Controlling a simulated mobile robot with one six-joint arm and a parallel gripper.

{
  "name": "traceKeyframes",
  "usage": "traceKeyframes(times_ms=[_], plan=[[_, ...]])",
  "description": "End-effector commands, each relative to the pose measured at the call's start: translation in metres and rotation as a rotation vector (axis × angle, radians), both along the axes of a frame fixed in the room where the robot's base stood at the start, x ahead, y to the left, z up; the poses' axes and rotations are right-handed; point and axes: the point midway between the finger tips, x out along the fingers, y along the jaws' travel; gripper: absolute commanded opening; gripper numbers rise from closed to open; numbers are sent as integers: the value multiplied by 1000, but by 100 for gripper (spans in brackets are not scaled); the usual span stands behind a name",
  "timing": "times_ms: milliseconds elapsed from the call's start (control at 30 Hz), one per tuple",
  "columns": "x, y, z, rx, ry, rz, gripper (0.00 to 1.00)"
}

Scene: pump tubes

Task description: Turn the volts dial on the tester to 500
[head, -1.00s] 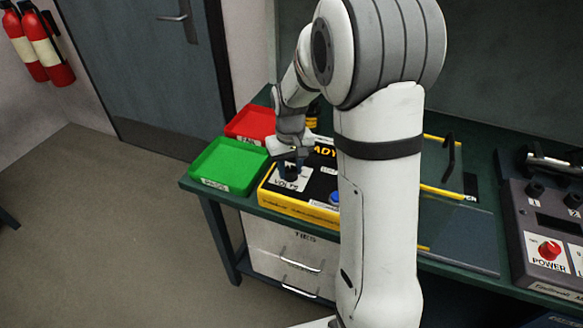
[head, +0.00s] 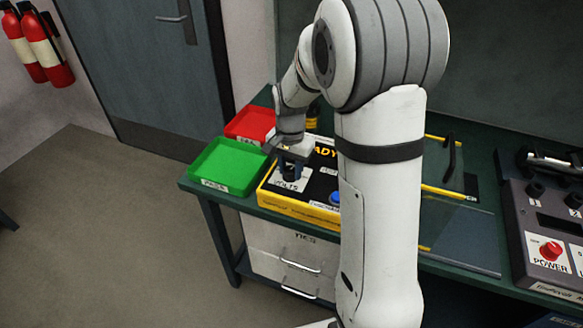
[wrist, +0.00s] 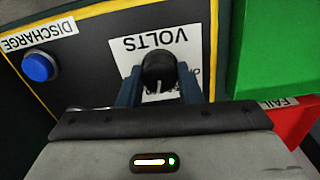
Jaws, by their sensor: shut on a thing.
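The tester (head: 300,207) is a yellow box with a black top on the green bench, left of my arm in the head view. Its black volts dial (wrist: 159,72) sits on a white VOLTS label (wrist: 185,42) in the wrist view. My gripper (wrist: 158,88) is shut on the dial, with one blue finger on each side of it. A pale pointer mark shows on the dial's near side. The scale numbers are mostly hidden by the dial and fingers. In the head view my gripper (head: 291,168) stands over the dial.
A blue DISCHARGE button (wrist: 39,66) is on the same panel. A green tray (head: 228,168) and a red tray (head: 250,124) stand left of the tester. A grey POWER unit (head: 540,240) is at the right.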

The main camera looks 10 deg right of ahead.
Motion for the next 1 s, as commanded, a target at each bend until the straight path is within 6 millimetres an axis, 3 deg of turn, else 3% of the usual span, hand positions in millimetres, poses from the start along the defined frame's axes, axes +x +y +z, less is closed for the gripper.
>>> traceKeyframes(times_ms=[300,767,800,1000], plan=[[-2,-1,-1,-2,6,-94,9],[-2,-1,-1,-2,6,-106,9],[-2,-1,-1,-2,6,-106,34],[-1,-1,-1,-1,3,-106,50]])
